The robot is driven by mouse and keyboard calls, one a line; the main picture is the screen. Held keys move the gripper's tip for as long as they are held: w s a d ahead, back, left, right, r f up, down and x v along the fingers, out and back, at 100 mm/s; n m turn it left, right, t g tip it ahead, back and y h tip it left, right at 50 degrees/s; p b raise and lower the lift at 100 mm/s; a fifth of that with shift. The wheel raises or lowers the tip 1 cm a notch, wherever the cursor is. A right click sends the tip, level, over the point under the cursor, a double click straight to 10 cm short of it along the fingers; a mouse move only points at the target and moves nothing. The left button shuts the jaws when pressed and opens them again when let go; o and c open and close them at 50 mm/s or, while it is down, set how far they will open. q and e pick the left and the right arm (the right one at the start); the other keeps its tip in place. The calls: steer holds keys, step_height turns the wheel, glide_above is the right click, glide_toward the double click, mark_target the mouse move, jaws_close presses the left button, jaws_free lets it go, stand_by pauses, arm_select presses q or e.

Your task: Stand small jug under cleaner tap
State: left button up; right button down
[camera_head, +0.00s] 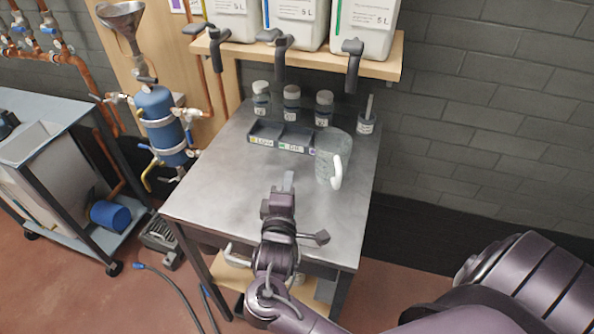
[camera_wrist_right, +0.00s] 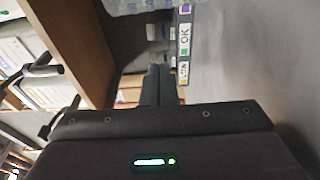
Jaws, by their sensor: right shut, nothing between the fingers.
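The small jug (camera_head: 329,160) is translucent grey with a white handle on its right side. It stands upright on the metal bench, near the right end of the dark tray. Above the bench, dark taps hang from white 5 L containers: a left tap (camera_head: 219,48), a middle tap (camera_head: 281,56) and a right tap (camera_head: 353,64). I cannot tell which is the cleaner tap. My right gripper (camera_head: 288,181) is shut and empty over the bench, left of and nearer than the jug. Its closed fingers (camera_wrist_right: 157,86) show in the wrist view. My left gripper is out of view.
A wooden shelf (camera_head: 392,70) carries the containers. The dark labelled tray (camera_head: 281,138) sits before several lidded jars (camera_head: 292,102). A small pot (camera_head: 366,124) stands at the back right. The bench (camera_head: 220,190) is clear at the front left. A blue tank (camera_head: 160,125) stands left.

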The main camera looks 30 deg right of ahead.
mark_target(318, 164)
steer(key=x, duration=0.8)
steer(key=shift+w+d+p, duration=0.2)
steer(key=shift+p, duration=0.15)
steer(key=s, duration=0.1)
steer(key=s+d+p, duration=0.1)
steer(key=shift+s+d, duration=0.55)
steer(key=shift+s, duration=0.15)
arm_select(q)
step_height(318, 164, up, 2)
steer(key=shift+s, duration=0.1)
